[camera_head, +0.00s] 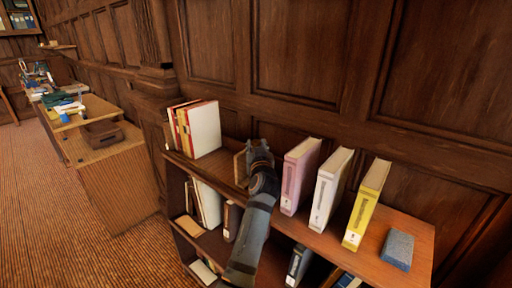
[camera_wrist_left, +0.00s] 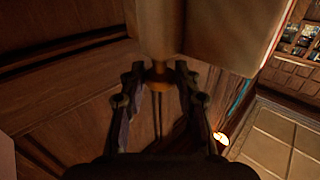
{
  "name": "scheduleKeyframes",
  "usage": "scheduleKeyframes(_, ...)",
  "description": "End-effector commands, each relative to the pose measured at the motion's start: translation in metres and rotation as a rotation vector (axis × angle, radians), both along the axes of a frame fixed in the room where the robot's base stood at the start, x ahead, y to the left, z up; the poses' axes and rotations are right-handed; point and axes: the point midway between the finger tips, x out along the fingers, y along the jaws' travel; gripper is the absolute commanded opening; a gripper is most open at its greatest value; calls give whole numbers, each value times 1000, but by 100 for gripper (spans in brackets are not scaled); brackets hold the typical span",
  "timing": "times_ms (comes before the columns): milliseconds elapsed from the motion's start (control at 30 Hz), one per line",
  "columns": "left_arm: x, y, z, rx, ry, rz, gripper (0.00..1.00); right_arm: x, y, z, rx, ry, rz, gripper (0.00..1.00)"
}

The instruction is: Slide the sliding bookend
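The sliding bookend (camera_head: 240,168) is a small upright wooden piece on the top shelf, right of the leaning white and red books (camera_head: 203,130). My left gripper (camera_head: 257,148) is at its right side, and my arm hides part of the shelf behind. In the left wrist view, the gripper's two fingers (camera_wrist_left: 159,76) stand apart. A pale brown upright piece (camera_wrist_left: 156,28), likely the bookend, is just beyond the fingertips, with a small orange-brown part between them. I cannot tell whether the fingers touch it. My right gripper is in neither view.
The pink (camera_head: 300,177), white (camera_head: 330,189) and yellow (camera_head: 366,205) books stand on the top shelf right of my arm. A grey-blue block (camera_head: 398,249) lies near its right end. Wood panelling (camera_head: 290,60) closes off the back. Lower shelves hold more books.

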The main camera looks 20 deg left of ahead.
Motion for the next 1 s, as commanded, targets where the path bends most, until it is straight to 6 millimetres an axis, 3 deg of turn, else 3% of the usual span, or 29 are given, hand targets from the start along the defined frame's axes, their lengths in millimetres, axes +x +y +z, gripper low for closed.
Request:
scheduleKeyframes(367, 0, 0, 4, 0, -2, 1, 41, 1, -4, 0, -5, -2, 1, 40)
scheduleKeyframes(800, 0, 0, 88, 0, -4, -1, 41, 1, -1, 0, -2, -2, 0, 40)
scheduleKeyframes(1000, 0, 0, 100, 0, -1, 0, 41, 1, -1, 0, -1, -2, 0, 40)
